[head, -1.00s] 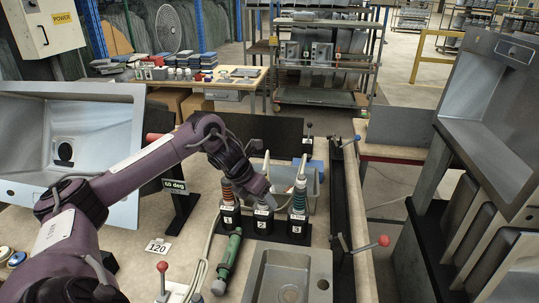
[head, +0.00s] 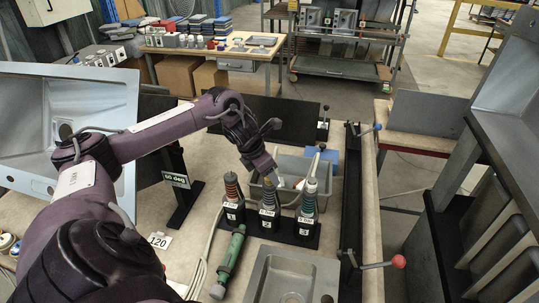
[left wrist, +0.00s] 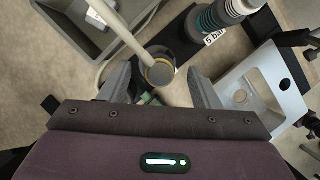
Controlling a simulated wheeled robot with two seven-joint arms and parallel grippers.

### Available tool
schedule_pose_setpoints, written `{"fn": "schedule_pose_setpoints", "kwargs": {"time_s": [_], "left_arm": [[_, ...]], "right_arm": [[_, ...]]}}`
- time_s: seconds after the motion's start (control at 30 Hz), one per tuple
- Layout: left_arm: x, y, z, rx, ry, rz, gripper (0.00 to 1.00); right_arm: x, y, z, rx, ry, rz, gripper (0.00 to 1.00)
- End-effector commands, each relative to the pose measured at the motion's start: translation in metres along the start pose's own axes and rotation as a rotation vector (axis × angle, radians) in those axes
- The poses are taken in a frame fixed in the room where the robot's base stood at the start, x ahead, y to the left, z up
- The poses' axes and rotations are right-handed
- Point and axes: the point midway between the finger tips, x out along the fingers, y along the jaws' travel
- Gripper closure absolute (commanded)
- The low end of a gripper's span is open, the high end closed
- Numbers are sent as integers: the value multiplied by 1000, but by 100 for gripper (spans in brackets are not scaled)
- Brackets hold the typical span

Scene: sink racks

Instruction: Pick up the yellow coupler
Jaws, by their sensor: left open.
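The middle one (head: 268,198), at number 2, shows dark bands and a yellowish part, and is likely the yellow coupler. My left gripper (head: 270,146) is open and empty, above and behind it. In the left wrist view the open jaws (left wrist: 160,88) flank a round, yellow-rimmed top (left wrist: 160,70), with a pale rod crossing just above it. It appears apart from both fingers; its lower body is hidden. My right gripper is out of view.
A green tool (head: 229,262) lies in front. A grey bin (head: 325,170) stands behind, and a steel sink (head: 325,268) sits front right.

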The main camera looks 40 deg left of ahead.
Motion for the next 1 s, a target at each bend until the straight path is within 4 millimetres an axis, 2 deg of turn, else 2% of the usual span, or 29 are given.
{"fn": "schedule_pose_setpoints", "kwargs": {"time_s": [0.13, 0.37, 0.7, 1.0], "left_arm": [[12, -1, 1, 0, -2, -2, 43], [15, 0, 1, 0, -3, 0, 43], [14, 0, 1, 0, -3, 0, 88], [12, 0, 2, 0, -4, 1, 88]], "right_arm": [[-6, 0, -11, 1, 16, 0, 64], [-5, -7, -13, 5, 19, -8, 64], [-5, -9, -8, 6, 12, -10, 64], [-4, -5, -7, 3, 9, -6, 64]]}}
